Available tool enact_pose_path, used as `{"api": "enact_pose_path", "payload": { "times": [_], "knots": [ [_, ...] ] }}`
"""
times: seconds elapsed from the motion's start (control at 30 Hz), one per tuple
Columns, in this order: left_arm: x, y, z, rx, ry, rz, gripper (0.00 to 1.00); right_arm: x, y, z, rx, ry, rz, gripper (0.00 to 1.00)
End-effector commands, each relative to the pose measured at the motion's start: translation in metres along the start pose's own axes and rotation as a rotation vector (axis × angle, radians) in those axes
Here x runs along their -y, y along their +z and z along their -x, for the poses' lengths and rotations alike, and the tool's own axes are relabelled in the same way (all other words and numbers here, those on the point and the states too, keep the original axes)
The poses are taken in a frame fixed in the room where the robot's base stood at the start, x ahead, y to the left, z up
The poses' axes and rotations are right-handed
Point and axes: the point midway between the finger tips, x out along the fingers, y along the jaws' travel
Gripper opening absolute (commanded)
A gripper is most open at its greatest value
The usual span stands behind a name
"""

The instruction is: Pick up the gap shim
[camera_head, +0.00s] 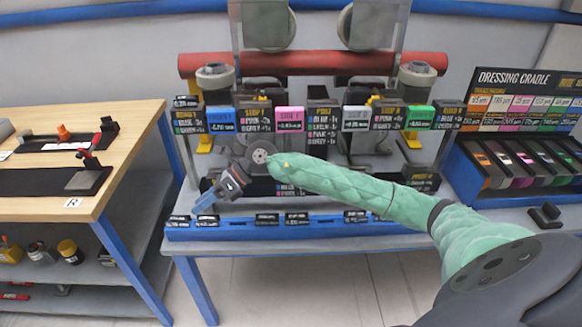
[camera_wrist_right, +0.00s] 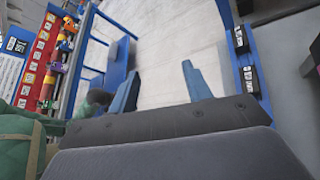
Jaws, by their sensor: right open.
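I cannot tell for sure which thing is the gap shim. Several dark strips with coloured labels (camera_head: 508,168) stand in slots of the blue dressing cradle (camera_head: 478,196) at the right. My right gripper (camera_head: 206,203) is far from the cradle, low over the left front of the middle bench. In the right wrist view its two blue fingers (camera_wrist_right: 160,88) are apart with only pale floor between them. It holds nothing. My left gripper is not in view.
The middle bench carries a row of black label cards with blue, pink (camera_head: 290,119), white and green plates. A blue rail (camera_head: 335,227) runs along its front. A wooden table (camera_head: 40,185) stands at the left. A small black piece (camera_head: 545,215) lies before the cradle.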

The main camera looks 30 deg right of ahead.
Motion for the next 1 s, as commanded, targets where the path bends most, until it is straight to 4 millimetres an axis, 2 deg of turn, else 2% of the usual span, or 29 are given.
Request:
{"api": "enact_pose_path", "payload": {
  "times": [0.03, 0.1, 0.17, 0.23, 0.4, 0.5, 0.6, 0.67, 1.0],
  "knots": [
    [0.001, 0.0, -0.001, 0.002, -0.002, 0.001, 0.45, 0.017, -0.003, 0.022, -0.102, -0.055, 0.047, 0.49],
    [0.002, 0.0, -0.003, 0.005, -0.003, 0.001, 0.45, 0.04, -0.013, 0.054, -0.257, -0.129, 0.101, 0.49],
    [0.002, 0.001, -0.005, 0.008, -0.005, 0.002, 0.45, 0.059, -0.02, 0.086, -0.387, -0.196, 0.132, 0.49],
    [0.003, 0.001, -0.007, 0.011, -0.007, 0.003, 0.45, 0.079, -0.027, 0.128, -0.531, -0.271, 0.152, 0.49],
    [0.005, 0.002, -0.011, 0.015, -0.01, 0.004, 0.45, 0.107, -0.034, 0.221, -0.806, -0.419, 0.143, 0.49],
    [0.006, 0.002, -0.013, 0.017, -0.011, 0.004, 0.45, 0.113, -0.035, 0.258, -0.905, -0.474, 0.123, 0.49],
    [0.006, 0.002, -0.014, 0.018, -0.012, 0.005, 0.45, 0.116, -0.036, 0.279, -0.958, -0.504, 0.107, 0.49],
    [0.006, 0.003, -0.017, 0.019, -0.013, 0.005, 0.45, 0.117, -0.037, 0.285, -0.974, -0.511, 0.102, 0.49],
    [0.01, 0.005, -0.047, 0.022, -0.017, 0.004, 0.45, 0.127, -0.055, 0.275, -0.979, -0.51, 0.101, 0.49]
  ]
}}
